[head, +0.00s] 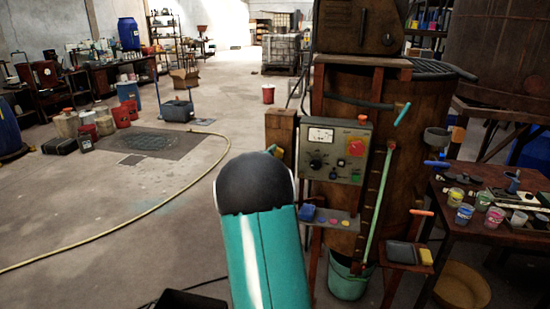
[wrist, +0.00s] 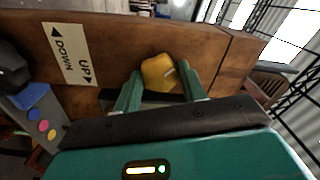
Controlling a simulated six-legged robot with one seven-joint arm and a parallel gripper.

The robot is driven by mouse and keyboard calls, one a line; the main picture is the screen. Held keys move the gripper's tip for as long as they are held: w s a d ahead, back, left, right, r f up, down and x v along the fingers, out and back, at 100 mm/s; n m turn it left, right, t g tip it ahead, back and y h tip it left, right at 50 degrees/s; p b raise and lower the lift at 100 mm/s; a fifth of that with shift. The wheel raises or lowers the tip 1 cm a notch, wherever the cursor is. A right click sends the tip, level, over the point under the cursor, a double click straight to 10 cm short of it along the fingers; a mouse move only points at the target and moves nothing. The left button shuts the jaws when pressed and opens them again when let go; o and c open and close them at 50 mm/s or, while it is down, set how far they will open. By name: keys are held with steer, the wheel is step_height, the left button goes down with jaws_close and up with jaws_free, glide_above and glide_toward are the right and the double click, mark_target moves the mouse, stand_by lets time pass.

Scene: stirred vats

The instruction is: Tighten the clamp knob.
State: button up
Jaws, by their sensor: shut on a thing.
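The clamp knob (wrist: 159,72) is a yellow, rounded knob on the side of a brown wooden post (wrist: 120,40). The two teal fingers of my gripper (wrist: 160,85) are shut on the knob, one on each side, in the wrist view. A label (wrist: 70,53) with UP and DOWN arrows is on the wood to the left of the knob. Only a small yellowish bit of the knob (head: 274,149) seems to show there.
A grey control box (head: 336,150) with a dial and red button is on the rusty vat (head: 350,100). A small shelf (head: 338,222) with coloured buttons is below it. A table (head: 480,225) with paint cups stands right. A yellow hose (head: 170,195) crosses the open floor at left.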

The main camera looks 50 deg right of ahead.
steer(key=m, duration=0.8)
steer(key=shift+m, duration=0.4)
steer(key=shift+a+m, duration=0.1)
steer(key=shift+m, duration=0.2)
steer(key=o, duration=1)
steer(key=shift+c, duration=0.2)
steer(key=v, duration=1.3)
steer(key=shift+s+a, duration=0.15)
steer(key=shift+a, duration=0.15)
